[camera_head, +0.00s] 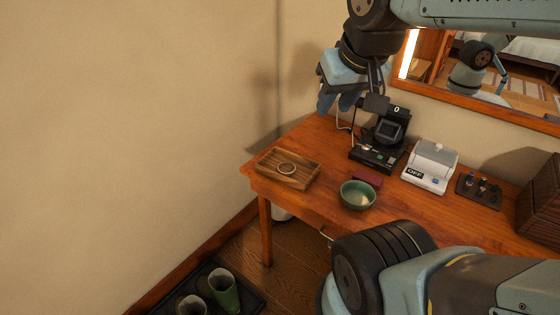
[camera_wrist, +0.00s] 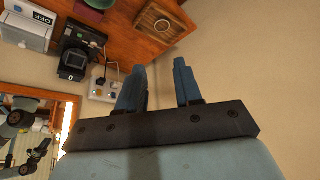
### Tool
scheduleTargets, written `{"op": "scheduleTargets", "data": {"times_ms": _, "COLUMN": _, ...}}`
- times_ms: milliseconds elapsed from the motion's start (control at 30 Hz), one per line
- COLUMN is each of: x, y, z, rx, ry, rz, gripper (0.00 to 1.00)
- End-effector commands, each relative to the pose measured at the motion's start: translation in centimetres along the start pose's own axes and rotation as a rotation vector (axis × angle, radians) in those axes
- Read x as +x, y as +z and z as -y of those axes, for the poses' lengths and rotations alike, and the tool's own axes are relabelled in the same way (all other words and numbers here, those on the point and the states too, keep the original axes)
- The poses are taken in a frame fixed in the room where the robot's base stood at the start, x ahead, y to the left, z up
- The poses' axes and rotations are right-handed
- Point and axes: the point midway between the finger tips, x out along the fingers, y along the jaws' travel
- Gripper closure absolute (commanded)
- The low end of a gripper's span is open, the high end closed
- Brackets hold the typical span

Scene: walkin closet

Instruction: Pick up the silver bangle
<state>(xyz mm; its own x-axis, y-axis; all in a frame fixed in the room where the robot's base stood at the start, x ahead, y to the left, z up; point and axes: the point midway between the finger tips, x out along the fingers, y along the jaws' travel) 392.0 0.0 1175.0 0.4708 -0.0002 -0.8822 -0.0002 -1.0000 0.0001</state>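The silver bangle (camera_head: 287,174) is a thin ring lying flat on a square wooden tray (camera_head: 266,162) at the left end of the wooden table. In the wrist view the bangle (camera_wrist: 161,25) shows small on the tray (camera_wrist: 146,17), near the top. My gripper (camera_head: 337,104) is above the table's back edge, up and to the right of the tray in the head view, apart from the bangle. In the wrist view its two blue fingers (camera_wrist: 158,66) stand apart with nothing between them.
A green bowl (camera_head: 358,196), a dark red item (camera_head: 367,179), a black device (camera_head: 377,154), a white box marked OFF (camera_head: 430,170) and a dark holder (camera_head: 479,190) stand on the table (camera_head: 325,200). A mirror (camera_head: 500,75) hangs behind.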

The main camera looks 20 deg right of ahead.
Motion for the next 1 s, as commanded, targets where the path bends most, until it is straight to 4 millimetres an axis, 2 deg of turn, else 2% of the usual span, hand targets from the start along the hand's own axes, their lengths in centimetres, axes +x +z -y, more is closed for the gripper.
{"op": "scheduleTargets", "data": {"times_ms": 167, "x": 0.8, "y": -1.1, "z": -0.1, "rx": 0.006, "ry": 0.004, "rz": 0.024, "gripper": 0.65}}
{"op": "scheduleTargets", "data": {"times_ms": 367, "x": 3.6, "y": -4.1, "z": -0.1, "rx": 0.023, "ry": 0.014, "rz": 0.089, "gripper": 0.65}}
{"op": "scheduleTargets", "data": {"times_ms": 667, "x": 9.7, "y": -8.6, "z": -0.7, "rx": 0.050, "ry": 0.027, "rz": 0.195, "gripper": 0.65}}
{"op": "scheduleTargets", "data": {"times_ms": 1000, "x": 18.4, "y": -12.0, "z": -1.6, "rx": 0.084, "ry": 0.035, "rz": 0.316, "gripper": 0.65}}
